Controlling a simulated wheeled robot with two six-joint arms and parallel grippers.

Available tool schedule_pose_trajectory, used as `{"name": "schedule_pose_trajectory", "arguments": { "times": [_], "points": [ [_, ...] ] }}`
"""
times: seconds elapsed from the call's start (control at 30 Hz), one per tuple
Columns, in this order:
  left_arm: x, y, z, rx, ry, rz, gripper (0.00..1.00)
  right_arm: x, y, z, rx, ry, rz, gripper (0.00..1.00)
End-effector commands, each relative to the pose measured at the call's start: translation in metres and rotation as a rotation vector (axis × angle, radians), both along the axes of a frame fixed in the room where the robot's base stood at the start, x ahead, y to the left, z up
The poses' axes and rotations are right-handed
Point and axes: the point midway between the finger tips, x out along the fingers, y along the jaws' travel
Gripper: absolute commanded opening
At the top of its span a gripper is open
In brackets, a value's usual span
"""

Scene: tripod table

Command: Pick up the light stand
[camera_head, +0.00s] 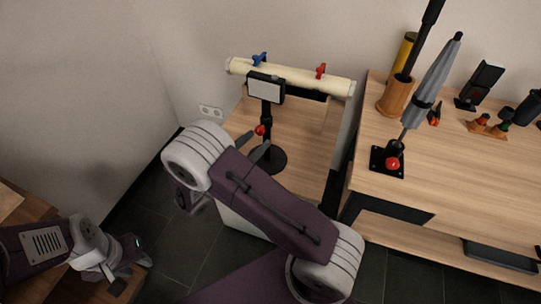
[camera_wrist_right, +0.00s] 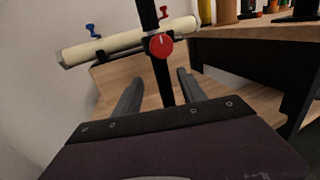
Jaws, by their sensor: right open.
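The light stand has a pale rectangular panel (camera_head: 265,91), a black pole with a red knob and a round black base (camera_head: 277,160). It stands upright on a small wooden table (camera_head: 300,150). In the right wrist view its pole (camera_wrist_right: 163,85) and red knob (camera_wrist_right: 160,46) show, while the panel is out of frame. My right gripper (camera_head: 256,144) is open at the stand below the red knob. In the wrist view the pole appears between its spread fingers (camera_wrist_right: 160,76), with no clear contact. My left gripper (camera_head: 121,278) is at the lower left, away from the stand; its jaw opening is unclear.
A cream roll (camera_head: 290,77) with blue and red clamps lies behind the stand. The wooden bench (camera_head: 450,185) at right holds a grey umbrella (camera_head: 433,85) in a black holder, a wooden cup (camera_head: 397,95) and several small items. A wall is at left.

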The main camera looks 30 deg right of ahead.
Motion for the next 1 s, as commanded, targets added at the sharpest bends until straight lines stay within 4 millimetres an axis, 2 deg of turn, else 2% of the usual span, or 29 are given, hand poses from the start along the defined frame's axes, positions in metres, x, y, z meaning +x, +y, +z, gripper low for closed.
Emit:
{"name": "schedule_pose_trajectory", "arguments": {
  "times": [0.13, 0.37, 0.6, 0.87, 0.97, 1.0],
  "points": [
    [0.0, 0.0, -0.008, 0.0, 0.0, 0.0, 0.36, 0.008, -0.024, -0.002, 0.003, 0.0, -0.007, 0.49],
    [0.0, 0.0, -0.011, 0.0, 0.0, 0.0, 0.36, 0.013, -0.036, 0.0, 0.004, 0.001, -0.007, 0.49],
    [0.0, 0.0, -0.024, 0.0, 0.0, 0.0, 0.36, 0.028, -0.074, 0.001, 0.004, 0.001, -0.009, 0.49],
    [0.0, 0.0, -0.023, 0.0, 0.0, 0.0, 0.36, 0.031, -0.08, 0.003, 0.004, 0.002, -0.006, 0.49],
    [0.0, 0.0, -0.023, 0.0, 0.0, 0.0, 0.36, 0.031, -0.079, 0.003, 0.004, 0.002, -0.006, 0.26],
    [0.0, 0.0, -0.023, 0.0, 0.0, 0.0, 0.36, 0.031, -0.079, 0.003, 0.004, 0.002, -0.006, 0.15]
  ]
}}
